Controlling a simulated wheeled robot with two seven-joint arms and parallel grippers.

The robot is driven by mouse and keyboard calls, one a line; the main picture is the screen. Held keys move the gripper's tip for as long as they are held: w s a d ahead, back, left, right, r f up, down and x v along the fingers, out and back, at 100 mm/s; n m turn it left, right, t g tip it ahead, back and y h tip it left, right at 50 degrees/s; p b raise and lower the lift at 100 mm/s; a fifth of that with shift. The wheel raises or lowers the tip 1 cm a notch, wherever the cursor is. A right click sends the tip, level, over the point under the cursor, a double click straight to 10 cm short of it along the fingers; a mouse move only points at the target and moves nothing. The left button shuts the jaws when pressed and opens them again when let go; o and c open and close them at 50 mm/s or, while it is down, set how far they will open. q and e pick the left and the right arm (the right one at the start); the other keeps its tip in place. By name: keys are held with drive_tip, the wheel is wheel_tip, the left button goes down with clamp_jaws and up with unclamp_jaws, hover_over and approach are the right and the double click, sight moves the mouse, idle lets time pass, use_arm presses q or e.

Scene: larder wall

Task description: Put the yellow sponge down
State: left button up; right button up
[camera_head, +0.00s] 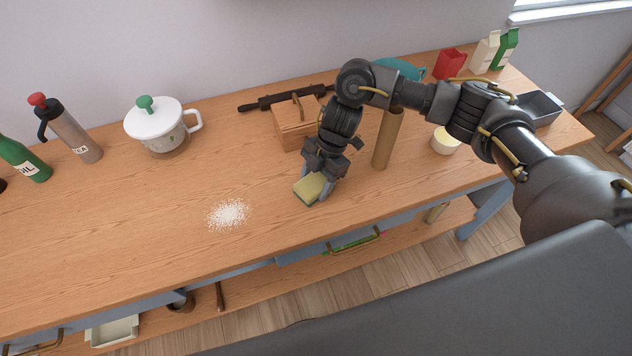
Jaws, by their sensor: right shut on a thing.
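The yellow sponge (309,188) is in the middle of the wooden counter, close to its front edge. My right gripper (317,187) comes down over it from above and is shut on it. The sponge is at or just above the counter surface; I cannot tell whether it touches. The fingers hide part of its right side. My left gripper is not in view.
White crumbs or powder (229,214) lie on the counter left of the sponge. A wooden box (291,126) stands behind it and a brown cardboard tube (388,140) stands to its right. A white-lidded pot (157,130) is at the back left. The counter left of the crumbs is clear.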

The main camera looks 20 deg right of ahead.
drive_tip(key=o, duration=0.5)
drive_tip(key=shift+s+f, duration=0.35)
drive_tip(key=shift+f, duration=0.3)
drive_tip(key=o, duration=0.4)
drive_tip(key=shift+w+f, duration=0.15)
drive_tip(key=shift+r, duration=0.2)
drive_tip(key=v, duration=0.4)
drive_tip(key=b+v, duration=0.1)
drive_tip(key=v, duration=0.8)
drive_tip(key=shift+w+a+r+b, duration=0.2)
drive_tip(key=shift+w+r+b, duration=0.05)
drive_tip(key=shift+b, duration=0.1)
